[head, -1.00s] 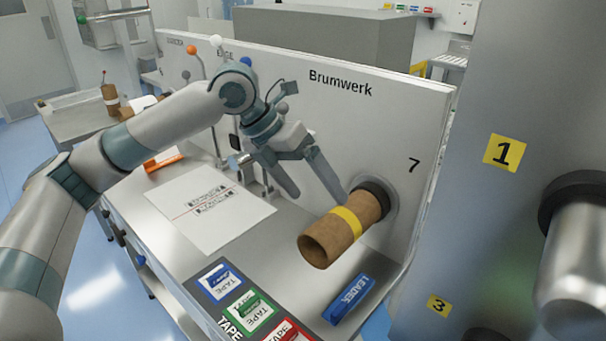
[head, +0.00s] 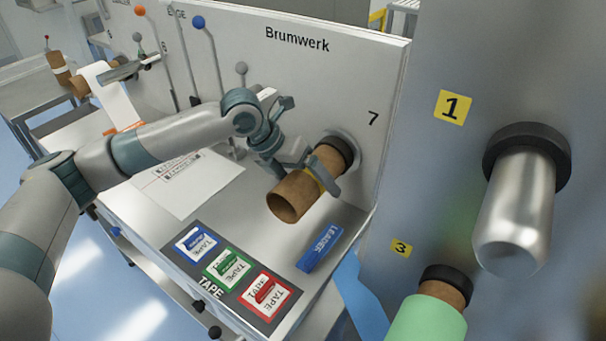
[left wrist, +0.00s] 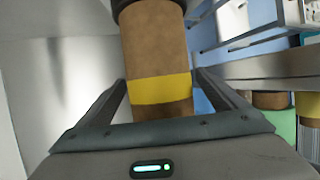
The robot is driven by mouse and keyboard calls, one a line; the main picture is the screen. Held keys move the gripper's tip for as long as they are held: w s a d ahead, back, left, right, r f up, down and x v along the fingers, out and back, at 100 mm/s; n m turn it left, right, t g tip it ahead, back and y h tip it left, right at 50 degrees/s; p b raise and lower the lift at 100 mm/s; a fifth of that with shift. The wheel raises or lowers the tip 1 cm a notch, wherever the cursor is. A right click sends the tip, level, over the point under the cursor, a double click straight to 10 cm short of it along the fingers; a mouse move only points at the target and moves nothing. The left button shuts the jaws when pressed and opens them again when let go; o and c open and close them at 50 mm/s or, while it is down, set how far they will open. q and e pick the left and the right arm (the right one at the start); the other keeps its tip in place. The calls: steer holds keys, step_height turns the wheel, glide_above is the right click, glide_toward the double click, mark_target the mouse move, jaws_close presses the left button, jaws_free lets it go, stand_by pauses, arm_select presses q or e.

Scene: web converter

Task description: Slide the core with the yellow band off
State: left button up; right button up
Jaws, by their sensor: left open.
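The brown cardboard core (head: 292,197) with a yellow band sits on the dark holder at position 7 of the white Brumwerk panel, its open end facing out. In the left wrist view the core (left wrist: 155,45) runs up to a dark collar, with the yellow band (left wrist: 160,89) between my fingers. My left gripper (head: 305,176) is open, with one finger on each side of the core at the band. Gaps show between fingers and core in the left wrist view (left wrist: 160,95). In the head view the gripper hides part of the band. My right gripper is not in view.
A blue LEADER block (head: 320,248) lies on the bench below the core, beside several coloured TAPE holders (head: 228,268). A metal spindle (head: 515,215) marked 1 and a green roll (head: 430,318) near label 3 stand at the right. A printed sheet (head: 190,180) lies behind.

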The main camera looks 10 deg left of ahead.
mark_target(291, 219)
arm_select(q)
steer(key=c, duration=1.5)
steer(key=shift+o, duration=0.2)
steer(key=shift+p, duration=0.3)
steer(key=shift+s, duration=0.15)
steer(key=shift+s+a+p, duration=0.25)
steer(key=shift+s+a, duration=0.05)
steer(key=shift+s, duration=0.4)
steer(key=shift+s+a+p, duration=0.25)
steer(key=shift+s+a, duration=0.1)
steer(key=shift+s, duration=0.4)
steer(key=shift+s+a+p, duration=0.25)
steer(key=shift+s+a, duration=0.05)
steer(key=shift+s, duration=0.4)
steer(key=shift+s, duration=0.2)
steer(key=shift+s+a+p, duration=0.2)
steer(key=shift+s+a, duration=0.05)
steer(key=shift+s, duration=0.25)
steer(key=shift+s+a+p, duration=0.2)
steer(key=shift+s, duration=0.25)
steer(key=shift+s+a+p, duration=0.15)
steer(key=shift+s+a, duration=0.1)
steer(key=shift+s, duration=0.35)
steer(key=shift+s+a+p, duration=0.15)
steer(key=shift+s+a, duration=0.05)
steer(key=shift+s, duration=0.35)
